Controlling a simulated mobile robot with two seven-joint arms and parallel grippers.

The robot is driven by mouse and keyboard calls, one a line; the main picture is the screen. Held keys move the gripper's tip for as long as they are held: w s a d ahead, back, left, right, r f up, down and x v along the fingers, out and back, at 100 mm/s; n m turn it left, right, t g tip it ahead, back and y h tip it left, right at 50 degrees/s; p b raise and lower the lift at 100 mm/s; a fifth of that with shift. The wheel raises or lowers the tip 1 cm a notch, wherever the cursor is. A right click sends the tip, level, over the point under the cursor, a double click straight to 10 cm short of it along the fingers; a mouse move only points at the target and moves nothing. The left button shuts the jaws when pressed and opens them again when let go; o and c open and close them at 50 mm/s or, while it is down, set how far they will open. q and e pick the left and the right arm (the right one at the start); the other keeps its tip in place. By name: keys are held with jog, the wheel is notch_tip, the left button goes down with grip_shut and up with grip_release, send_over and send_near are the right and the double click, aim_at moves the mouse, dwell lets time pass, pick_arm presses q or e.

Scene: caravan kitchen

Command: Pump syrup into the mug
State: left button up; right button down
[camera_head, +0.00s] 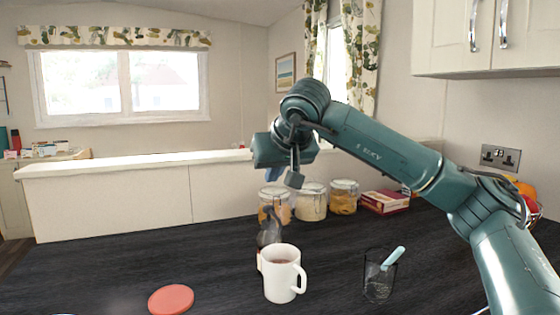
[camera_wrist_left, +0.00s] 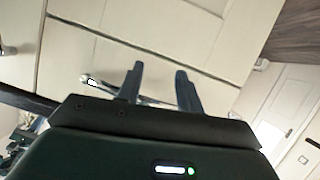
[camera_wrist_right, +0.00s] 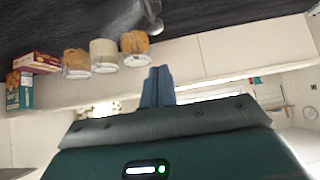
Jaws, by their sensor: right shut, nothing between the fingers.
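The white mug (camera_head: 281,277) stands upright on the dark counter with dark contents visible inside. A blurred, translucent shape with a pale tip (camera_wrist_right: 152,17), likely the same bottle, shows in the right wrist view. My right gripper (camera_head: 294,181) is above and slightly right of the bottle, apart from it. Its fingers are together and empty in the right wrist view (camera_wrist_right: 158,86). My left gripper (camera_wrist_left: 160,84) is open and empty, facing pale cabinet fronts; it is outside the head view.
Several lidded jars (camera_head: 311,203) and a red box (camera_head: 385,201) stand behind the bottle. A clear glass (camera_head: 378,281) holding a light-blue utensil is right of the mug. A coral disc (camera_head: 171,299) lies front left. The counter's left side is mostly clear.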

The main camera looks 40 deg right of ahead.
aim_at(272, 210)
jog(key=f, duration=0.1)
jog(key=w+f, duration=0.1)
jog(key=f, duration=0.2)
jog(key=shift+w+d+f, duration=0.1)
jog(key=shift+w+d, duration=0.1)
jog(key=shift+w, duration=0.05)
jog(key=shift+f, duration=0.55)
pick_arm(q)
jog(key=shift+s+a+r, duration=0.1)
jog(key=shift+s+a, duration=0.05)
jog(key=shift+a, duration=0.05)
pick_arm(e)
jog(key=shift+f, duration=0.1)
pick_arm(q)
jog(key=shift+b, duration=0.3)
pick_arm(e)
jog(key=shift+f, duration=0.1)
